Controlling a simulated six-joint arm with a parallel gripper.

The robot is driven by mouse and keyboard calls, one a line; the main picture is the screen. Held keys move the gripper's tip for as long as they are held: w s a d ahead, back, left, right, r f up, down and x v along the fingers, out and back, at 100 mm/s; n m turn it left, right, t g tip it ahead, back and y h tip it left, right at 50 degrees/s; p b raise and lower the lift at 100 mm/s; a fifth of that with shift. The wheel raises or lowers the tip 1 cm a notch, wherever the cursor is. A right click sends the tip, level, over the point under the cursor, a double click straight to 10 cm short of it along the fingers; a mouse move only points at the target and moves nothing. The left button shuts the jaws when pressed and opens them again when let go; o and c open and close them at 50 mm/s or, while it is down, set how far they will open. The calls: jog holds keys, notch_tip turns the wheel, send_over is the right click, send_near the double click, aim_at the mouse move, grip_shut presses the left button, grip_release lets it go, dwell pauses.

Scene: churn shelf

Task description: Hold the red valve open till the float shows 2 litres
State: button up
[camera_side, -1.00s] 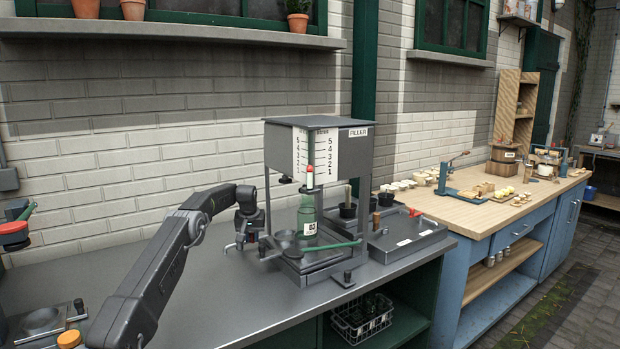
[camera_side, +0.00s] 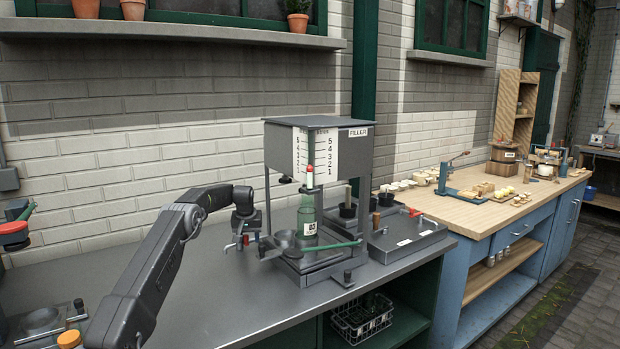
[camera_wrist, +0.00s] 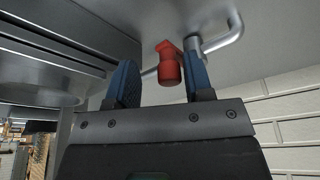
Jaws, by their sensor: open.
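The filler (camera_side: 352,160) is a grey box on posts with a scale numbered 1 to 5. A red-topped float (camera_side: 309,169) stands low on the scale, around the 1 to 2 marks; its exact reading is too small to tell. Below it stands a green bottle (camera_side: 307,222) with a white label. My gripper (camera_side: 243,241) is at the filler's left side. In the wrist view, my gripper (camera_wrist: 160,82) is open, and the red valve (camera_wrist: 168,63) shows between its blue-padded fingers, nearer the right one. Contact with it cannot be told.
A bent metal pipe (camera_wrist: 222,38) is close beside the right finger in the wrist view. A green-handled lever (camera_side: 335,246) is in front of the bottle. A grey tray (camera_side: 408,238) stands at right. The grey bench (camera_side: 215,300) is clear in front.

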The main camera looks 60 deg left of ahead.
notch_tip(320, 180, up, 7)
dwell(0.7)
dwell(0.3)
jog(key=s+d+r+m+t, duration=0.1)
jog(key=d+r+m, duration=0.55)
jog(key=d, duration=0.85)
jog(key=d+r+m+t, duration=0.1)
jog(key=d+r+m, duration=0.3)
jog(key=d+r, duration=0.8)
jog(key=s+d+f+t+h, duration=0.1)
jog(key=s+d, duration=0.4)
jog(key=d, duration=0.5)
jog(key=s+d+f, duration=0.1)
jog(key=s+d, duration=0.5)
jog(key=d, duration=0.3)
jog(key=s+d+f+h, duration=0.1)
jog(key=s+d+f, duration=0.2)
jog(key=s, duration=0.3)
jog(key=s+d+f+m+h, duration=0.1)
jog(key=s+d+f, duration=0.2)
jog(key=s+d, duration=0.3)
jog(key=shift+f+t, duration=0.4)
